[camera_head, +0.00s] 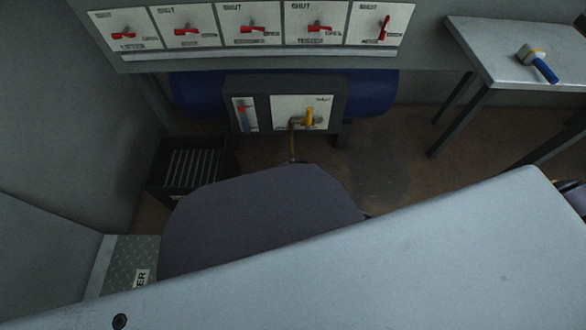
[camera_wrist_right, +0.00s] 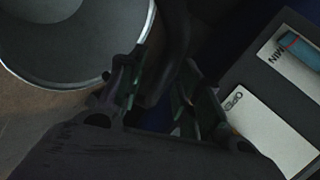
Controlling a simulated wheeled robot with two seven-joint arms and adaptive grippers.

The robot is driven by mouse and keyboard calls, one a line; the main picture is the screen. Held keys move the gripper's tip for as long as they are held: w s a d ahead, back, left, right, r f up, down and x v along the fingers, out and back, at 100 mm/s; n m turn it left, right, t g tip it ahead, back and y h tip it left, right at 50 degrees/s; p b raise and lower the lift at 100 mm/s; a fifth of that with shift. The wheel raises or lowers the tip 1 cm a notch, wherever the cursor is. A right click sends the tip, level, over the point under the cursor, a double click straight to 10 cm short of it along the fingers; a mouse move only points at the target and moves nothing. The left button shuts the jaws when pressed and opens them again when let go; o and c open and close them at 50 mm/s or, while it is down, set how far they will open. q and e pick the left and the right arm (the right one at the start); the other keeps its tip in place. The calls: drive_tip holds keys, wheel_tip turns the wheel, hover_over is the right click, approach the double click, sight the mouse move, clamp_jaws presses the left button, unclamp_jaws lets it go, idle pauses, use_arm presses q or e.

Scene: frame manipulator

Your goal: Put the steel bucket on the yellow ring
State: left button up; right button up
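The steel bucket (camera_wrist_right: 75,75) fills the upper left of the right wrist view, with its round rim and dark inside facing the camera. My right gripper (camera_wrist_right: 158,85) is close beside the bucket's rim. Its two fingers are apart, and a dark bar (camera_wrist_right: 174,40) runs between them. I cannot tell whether they grip this bar or whether it is the bucket's handle. In the head view I make out neither the bucket nor the right fingertips. The yellow ring and my left gripper do not show in either view.
A panel with several red levers (camera_head: 254,27) runs along the back wall. Below it is a box with a yellow valve handle (camera_head: 309,117). A black slotted crate (camera_head: 158,183) stands on the floor at left. A side table (camera_head: 497,52) at right holds a blue-handled tool (camera_head: 541,66).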

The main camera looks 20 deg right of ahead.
drive_tip(key=shift+r, duration=0.1)
drive_tip(key=shift+s, duration=0.1)
use_arm(q)
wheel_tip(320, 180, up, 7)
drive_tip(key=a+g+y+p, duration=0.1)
drive_tip(key=p, duration=0.6)
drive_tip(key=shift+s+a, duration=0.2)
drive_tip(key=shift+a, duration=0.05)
use_arm(e)
drive_tip(key=v, duration=1.1)
drive_tip(key=shift+s+r, duration=0.25)
drive_tip(key=shift+s, duration=0.1)
